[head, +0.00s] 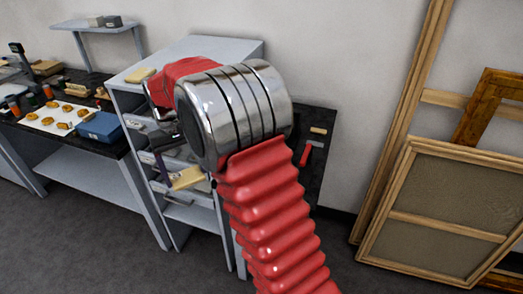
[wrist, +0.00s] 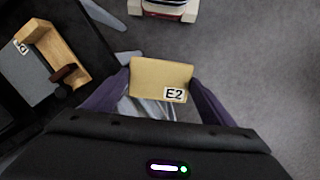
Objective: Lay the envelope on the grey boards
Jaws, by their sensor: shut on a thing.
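My gripper (wrist: 160,84) is shut on a tan envelope (wrist: 158,73) with a white "E2" label, its dark fingers at the two sides. In the head view the envelope (head: 187,178) is held in front of the grey cabinet, below my wrist; my gripper (head: 172,163) is partly hidden by my arm. In the wrist view a flat grey surface (wrist: 28,75) lies at the left beside a wooden piece; I cannot tell for sure whether this is the grey boards. The envelope is apart from it, over the floor in that view.
A grey cabinet (head: 205,47) with open shelves stands behind my arm. A dark bench at left holds a blue box (head: 100,128) and a white sheet (head: 45,119) with several gilt pieces. A red-handled tool (head: 306,153) lies at right. Wooden frames (head: 440,215) lean on the wall.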

